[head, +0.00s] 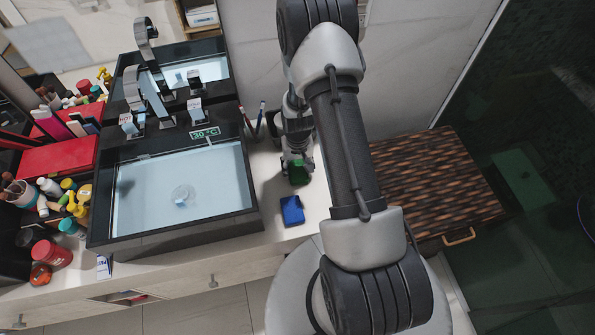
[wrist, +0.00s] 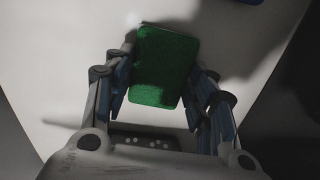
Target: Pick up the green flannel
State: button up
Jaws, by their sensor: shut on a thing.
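The green flannel (wrist: 163,66) is a small rounded rectangular block shape, between the two fingers of my gripper (wrist: 158,95) in the wrist view. The fingers close on its sides, and its far end sticks out beyond them. In the head view the green flannel (head: 299,172) shows at the tip of my gripper (head: 297,165), over the white counter to the right of the sink. My arm hides part of the gripper there. I cannot tell whether the flannel touches the counter.
A blue flannel-like block (head: 292,210) lies on the counter just in front. A cup with brushes (head: 256,128) stands behind, close to my gripper. The black-rimmed sink (head: 180,190) is to the left. A brown woven-look cabinet (head: 440,180) is to the right.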

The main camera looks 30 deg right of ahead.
aim_at(297, 170)
notch_tip(297, 170, up, 20)
jog(key=p, duration=0.4)
jog(key=shift+p, duration=0.3)
